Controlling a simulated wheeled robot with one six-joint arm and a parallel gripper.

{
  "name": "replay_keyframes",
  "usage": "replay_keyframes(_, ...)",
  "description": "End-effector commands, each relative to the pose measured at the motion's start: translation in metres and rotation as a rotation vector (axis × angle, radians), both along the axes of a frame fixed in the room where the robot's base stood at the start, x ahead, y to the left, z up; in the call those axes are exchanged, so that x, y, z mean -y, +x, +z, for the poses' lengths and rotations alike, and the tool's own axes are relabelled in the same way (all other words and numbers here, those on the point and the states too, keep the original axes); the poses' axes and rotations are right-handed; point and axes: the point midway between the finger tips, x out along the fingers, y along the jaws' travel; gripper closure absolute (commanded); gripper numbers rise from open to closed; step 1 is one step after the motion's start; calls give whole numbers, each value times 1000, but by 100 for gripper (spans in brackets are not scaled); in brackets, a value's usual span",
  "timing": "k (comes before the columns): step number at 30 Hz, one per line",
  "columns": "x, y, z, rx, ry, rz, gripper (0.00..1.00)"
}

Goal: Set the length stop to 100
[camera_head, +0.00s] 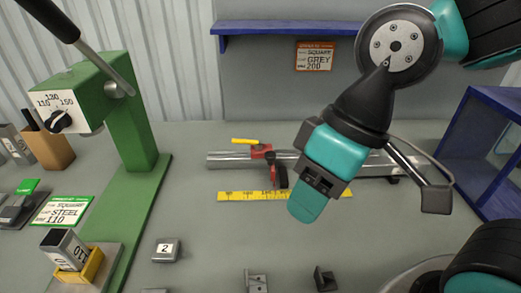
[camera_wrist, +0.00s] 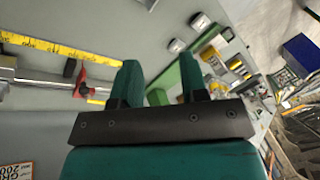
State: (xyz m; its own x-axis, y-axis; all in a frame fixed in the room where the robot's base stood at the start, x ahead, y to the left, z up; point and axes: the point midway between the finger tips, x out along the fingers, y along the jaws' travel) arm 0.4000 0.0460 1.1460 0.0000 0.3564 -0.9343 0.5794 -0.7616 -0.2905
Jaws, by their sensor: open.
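The length stop (camera_head: 262,152) is a red clamp with a yellow lever (camera_head: 244,141), sitting on a silver rail (camera_head: 225,160). A dark block hangs at its front, over the yellow ruler (camera_head: 240,195). The ruler's numbers are too small to read. My gripper (camera_head: 306,204) is right of the stop, apart from it, and hides part of the rail and ruler. In the wrist view my gripper (camera_wrist: 160,78) is open with nothing between its fingers. The red stop (camera_wrist: 82,84) and ruler (camera_wrist: 40,43) show there at left.
A green press (camera_head: 130,130) with a dial stands at left. A card (camera_head: 63,210) reads STEEL 110; another (camera_head: 314,56) reads GREY 200. A yellow holder (camera_head: 80,268), a block marked 2 (camera_head: 166,250) and small dark parts are in front. A blue shelf (camera_head: 480,140) stands at right.

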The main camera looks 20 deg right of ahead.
Motion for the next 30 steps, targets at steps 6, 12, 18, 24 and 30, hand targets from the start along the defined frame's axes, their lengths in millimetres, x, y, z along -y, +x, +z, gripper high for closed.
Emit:
replay_keyframes(6,1,16,5,4,-19,-4,41)
replay_keyframes(12,15,121,25,13,-150,-36,41)
replay_keyframes(18,39,232,24,-2,-291,-82,41)
replay_keyframes(24,53,285,14,-20,-357,-111,41)
replay_keyframes(30,56,292,-1,-25,-367,-116,41)
